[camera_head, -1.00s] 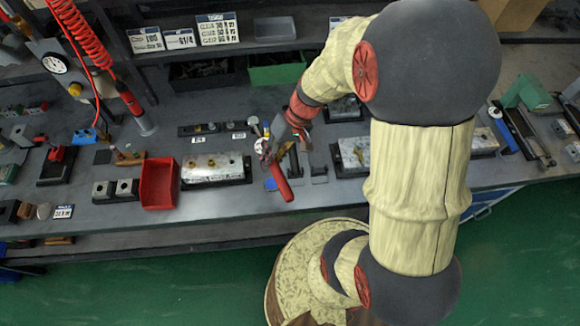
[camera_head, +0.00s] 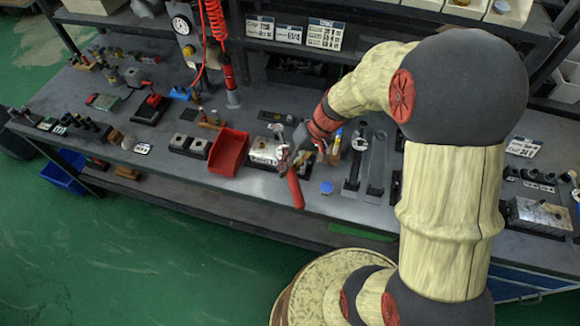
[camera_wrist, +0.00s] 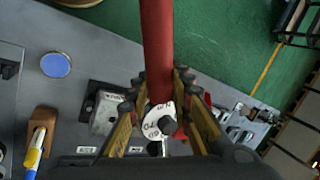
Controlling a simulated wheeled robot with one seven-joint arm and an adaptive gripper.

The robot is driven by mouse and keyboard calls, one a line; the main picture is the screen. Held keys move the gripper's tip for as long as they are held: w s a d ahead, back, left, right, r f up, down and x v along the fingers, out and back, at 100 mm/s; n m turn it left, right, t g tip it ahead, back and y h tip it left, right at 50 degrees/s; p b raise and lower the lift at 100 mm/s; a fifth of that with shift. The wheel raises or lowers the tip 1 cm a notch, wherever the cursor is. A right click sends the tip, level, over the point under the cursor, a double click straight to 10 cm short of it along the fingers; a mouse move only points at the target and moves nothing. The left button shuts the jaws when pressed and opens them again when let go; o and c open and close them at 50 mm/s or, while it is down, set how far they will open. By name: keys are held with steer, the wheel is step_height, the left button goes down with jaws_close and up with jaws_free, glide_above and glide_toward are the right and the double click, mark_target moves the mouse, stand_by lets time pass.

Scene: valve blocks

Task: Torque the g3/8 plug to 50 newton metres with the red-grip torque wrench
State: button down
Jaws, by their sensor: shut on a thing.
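The red-grip torque wrench (camera_head: 295,188) is in my gripper (camera_head: 301,157), its red handle pointing down toward the bench's front edge in the head view. In the wrist view the red handle (camera_wrist: 157,45) runs up between the fingers of my gripper (camera_wrist: 163,78). A white numbered dial with a dark knob (camera_wrist: 158,122) shows between the fingers; its reading is too small to tell. A metal valve block (camera_head: 262,150) is beside and partly behind my gripper; it also shows in the wrist view (camera_wrist: 106,112). I cannot make out the g3/8 plug.
A red bin (camera_head: 228,152) stands left of the block. A blue round cap (camera_head: 327,187) lies to the right, also in the wrist view (camera_wrist: 55,64). Long dark tools (camera_head: 355,160) lie farther right. Another valve block (camera_head: 535,215) sits at far right.

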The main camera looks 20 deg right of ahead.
steer(key=shift+f+b, duration=2.05)
steer(key=shift+f, duration=0.35)
steer(key=shift+f+b, duration=1.25)
steer(key=shift+f, duration=0.05)
stand_by(0.3)
steer(key=shift+w+a+m+t, duration=0.2)
steer(key=shift+a+m, duration=0.25)
steer(key=shift+a, duration=0.15)
steer(key=shift+w+a+m+t, duration=0.1)
steer(key=shift+a+m+t, duration=0.1)
steer(key=shift+a+m, duration=0.35)
steer(key=shift+a, duration=0.15)
steer(key=shift+w+a+m+t+h, duration=0.2)
steer(key=shift+a+m, duration=0.2)
steer(key=shift+a, duration=0.15)
steer(key=shift+w+a+m+t+h, duration=0.1)
steer(key=shift+w+a+m+t, duration=0.1)
steer(key=shift+a+m, duration=0.25)
